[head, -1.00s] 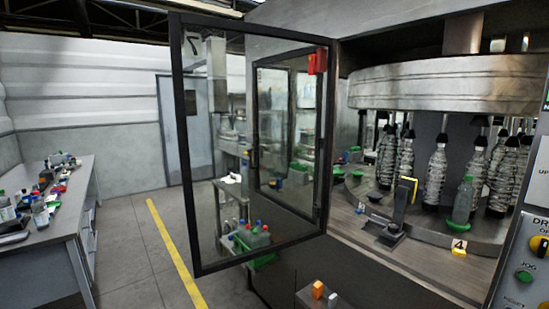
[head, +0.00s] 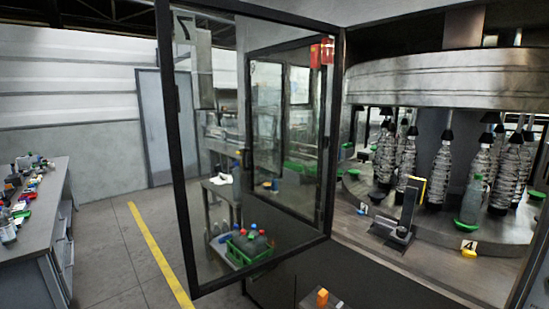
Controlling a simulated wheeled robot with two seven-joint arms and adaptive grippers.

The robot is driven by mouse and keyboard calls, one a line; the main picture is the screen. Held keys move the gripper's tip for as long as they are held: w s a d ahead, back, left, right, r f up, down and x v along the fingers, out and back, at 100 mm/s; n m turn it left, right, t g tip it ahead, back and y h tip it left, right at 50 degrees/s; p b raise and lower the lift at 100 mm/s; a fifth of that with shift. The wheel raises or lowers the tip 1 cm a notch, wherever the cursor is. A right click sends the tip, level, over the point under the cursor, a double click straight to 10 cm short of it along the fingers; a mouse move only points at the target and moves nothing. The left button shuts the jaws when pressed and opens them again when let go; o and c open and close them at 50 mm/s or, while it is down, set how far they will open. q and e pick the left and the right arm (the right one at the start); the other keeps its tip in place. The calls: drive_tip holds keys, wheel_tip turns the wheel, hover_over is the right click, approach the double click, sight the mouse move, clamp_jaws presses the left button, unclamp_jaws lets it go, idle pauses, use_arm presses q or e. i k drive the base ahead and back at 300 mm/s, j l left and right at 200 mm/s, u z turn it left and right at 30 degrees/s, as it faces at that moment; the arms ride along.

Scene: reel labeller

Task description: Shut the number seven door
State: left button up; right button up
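The number seven door (head: 167,150) is a clear pane in a black frame, with a 7 at its upper left corner. It stands open, swung out to the left of the machine opening, its hinge side by the machine post. A red block (head: 321,54) shows at its upper right. Through the pane I see another black-framed door (head: 250,140) with a mark that looks like an 8. Neither of my grippers is in view.
The open machine (head: 440,82) holds several bottles on a round table at the right. A green crate (head: 262,257) with bottles shows through the pane. A cluttered bench (head: 38,238) stands at the left. Floor with a yellow line (head: 158,250) lies clear between.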

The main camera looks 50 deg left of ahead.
sight(184, 31)
drive_tip(key=j+z, duration=0.1)
drive_tip(key=j, duration=0.45)
drive_tip(key=k+j, duration=0.1)
drive_tip(key=j, duration=0.4)
drive_tip(key=j+z, duration=0.15)
drive_tip(key=j, duration=0.4)
drive_tip(key=k+j+z, duration=0.1)
drive_tip(key=j, duration=0.4)
drive_tip(key=k+j+z, duration=0.1)
drive_tip(key=j, duration=0.4)
drive_tip(key=k+j, duration=0.15)
drive_tip(key=j, duration=0.35)
drive_tip(key=j+z, duration=0.35)
drive_tip(key=j, duration=0.85)
